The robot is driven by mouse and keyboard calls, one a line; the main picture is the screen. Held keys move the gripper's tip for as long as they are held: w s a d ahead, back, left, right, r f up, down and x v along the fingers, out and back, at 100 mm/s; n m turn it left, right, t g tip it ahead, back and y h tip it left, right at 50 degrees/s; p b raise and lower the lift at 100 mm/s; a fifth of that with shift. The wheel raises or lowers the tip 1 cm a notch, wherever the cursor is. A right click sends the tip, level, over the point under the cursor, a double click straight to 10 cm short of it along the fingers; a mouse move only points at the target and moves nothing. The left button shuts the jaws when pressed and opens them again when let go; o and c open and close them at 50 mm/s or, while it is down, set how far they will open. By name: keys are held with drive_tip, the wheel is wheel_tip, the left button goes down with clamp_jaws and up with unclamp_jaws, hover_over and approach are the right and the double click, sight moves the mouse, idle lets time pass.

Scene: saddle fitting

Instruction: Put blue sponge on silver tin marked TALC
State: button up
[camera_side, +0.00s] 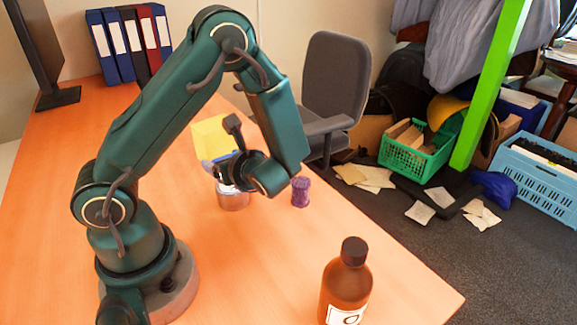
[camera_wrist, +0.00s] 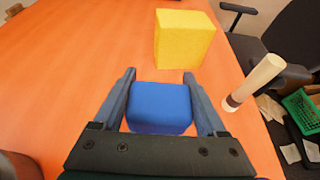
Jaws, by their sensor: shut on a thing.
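The blue sponge (camera_wrist: 160,108) is held between the two fingers of my gripper (camera_wrist: 162,100) in the wrist view. In the side view only a small blue part of the sponge (camera_side: 228,157) shows behind my wrist. A silver tin (camera_side: 233,200) stands upright on the table, just below my gripper (camera_side: 215,165) in the side view. My wrist covers part of its top, and its marking cannot be read. I cannot tell whether the sponge is directly over the tin or how large the gap is. The tin cannot be made out in the wrist view.
A yellow block (camera_side: 209,135) stands beyond the gripper; it also shows in the wrist view (camera_wrist: 184,40). A purple jar (camera_side: 300,192) is right of the tin. A brown bottle (camera_side: 347,285) stands near the front edge. A pale cylinder (camera_wrist: 255,80) is at right in the wrist view.

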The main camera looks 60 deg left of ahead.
drive_tip(key=shift+f, duration=1.05)
drive_tip(key=shift+f, duration=0.1)
drive_tip(key=o, duration=1.3)
drive_tip(key=shift+c, duration=0.2)
